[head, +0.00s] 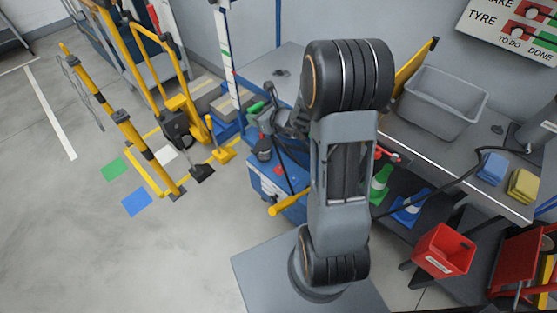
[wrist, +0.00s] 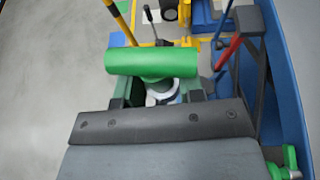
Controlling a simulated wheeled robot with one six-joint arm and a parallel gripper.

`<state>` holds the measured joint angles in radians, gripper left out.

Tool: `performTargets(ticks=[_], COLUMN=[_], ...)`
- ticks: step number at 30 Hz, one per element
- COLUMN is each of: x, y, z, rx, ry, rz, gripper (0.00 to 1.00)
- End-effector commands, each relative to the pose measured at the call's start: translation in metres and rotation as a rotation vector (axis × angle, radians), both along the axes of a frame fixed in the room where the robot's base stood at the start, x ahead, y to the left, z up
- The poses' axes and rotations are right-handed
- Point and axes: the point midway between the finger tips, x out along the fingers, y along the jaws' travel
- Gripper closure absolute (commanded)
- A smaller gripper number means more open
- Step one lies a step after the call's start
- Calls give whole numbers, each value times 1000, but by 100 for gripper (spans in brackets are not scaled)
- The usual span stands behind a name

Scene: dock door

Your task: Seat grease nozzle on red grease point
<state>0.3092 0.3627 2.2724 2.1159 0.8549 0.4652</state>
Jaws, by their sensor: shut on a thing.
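My gripper (wrist: 157,92) is shut on a green cylindrical piece (wrist: 150,62), which I take to be the grease nozzle's grip. A pale metal ring (wrist: 160,93) shows below it, between the fingers. In the head view my gripper (head: 263,116) is left of my arm, above the blue cabinet (head: 262,178), with the green piece (head: 256,107) at its end. The nozzle's tip is hidden. I cannot surely pick out the red grease point. A red bar (wrist: 228,53) shows right of the gripper in the wrist view, apart from it.
A yellow lift frame (head: 165,75) and a yellow-black post (head: 125,125) stand at left. A workbench (head: 420,150) at right carries a grey bin (head: 435,103). A black hose (head: 450,157) crosses its front edge. A red bin (head: 443,250) is below. The left floor is mostly clear.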

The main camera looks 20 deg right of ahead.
Motion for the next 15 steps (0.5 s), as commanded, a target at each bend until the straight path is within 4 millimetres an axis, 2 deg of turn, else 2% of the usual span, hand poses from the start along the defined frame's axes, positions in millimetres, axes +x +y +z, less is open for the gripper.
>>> performTargets(ticks=[1, 6, 9, 12, 15], x=[3, 3, -2, -8, -13], y=[-10, -36, -49, -59, -66], z=[-47, -125, -164, -192, -212], rx=[2, 3, 3, 2, 2], ry=[4, 1, 0, -1, -1], rz=[31, 162, 227, 280, 318], gripper=[91, 91, 91, 91, 91])
